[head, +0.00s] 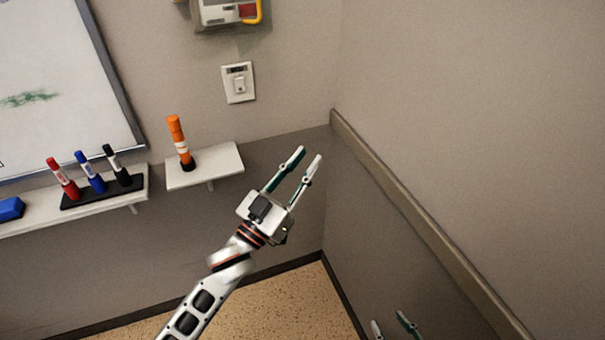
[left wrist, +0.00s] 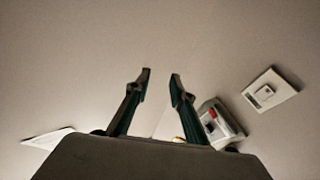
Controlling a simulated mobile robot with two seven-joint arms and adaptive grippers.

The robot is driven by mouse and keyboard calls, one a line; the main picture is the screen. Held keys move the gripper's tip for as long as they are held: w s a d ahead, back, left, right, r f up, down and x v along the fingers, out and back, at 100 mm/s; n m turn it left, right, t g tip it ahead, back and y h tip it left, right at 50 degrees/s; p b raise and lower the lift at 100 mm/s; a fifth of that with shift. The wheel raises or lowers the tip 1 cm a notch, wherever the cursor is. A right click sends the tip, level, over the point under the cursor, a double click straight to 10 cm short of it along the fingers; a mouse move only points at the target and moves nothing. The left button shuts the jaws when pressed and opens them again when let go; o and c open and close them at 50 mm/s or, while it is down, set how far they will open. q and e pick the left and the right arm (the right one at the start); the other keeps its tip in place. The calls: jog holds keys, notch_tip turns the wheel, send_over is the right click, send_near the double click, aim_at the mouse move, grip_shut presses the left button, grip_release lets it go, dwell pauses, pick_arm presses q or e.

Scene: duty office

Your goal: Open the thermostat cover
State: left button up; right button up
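The left wrist view shows a similar box (left wrist: 222,122) at lower right, partly behind my gripper. I cannot tell whether its cover is open or shut. My left gripper (head: 308,155) is open and empty, below and right of the box, apart from it. Its fingers (left wrist: 160,74) also show in the left wrist view. My right gripper (head: 389,320) shows only its fingertips at the bottom edge, spread apart.
A small shelf (head: 220,164) holds an orange tube (head: 179,138). A longer shelf (head: 25,221) under a whiteboard (head: 55,70) holds markers (head: 90,172). A rail (head: 400,210) runs along the right wall.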

pick_arm(q)
jog(key=shift+s+a+f+n+y, duration=0.1)
jog(key=shift+a+f+n+y, duration=0.2)
jog(key=shift+f, duration=0.35)
jog(key=shift+s+a+f+n+y, duration=0.1)
jog(key=shift+a+f+y, duration=0.1)
jog(key=shift+f+y, duration=0.35)
jog(key=shift+f+h, duration=0.1)
jog(key=shift+h, duration=0.15)
jog(key=shift+c, duration=0.4)
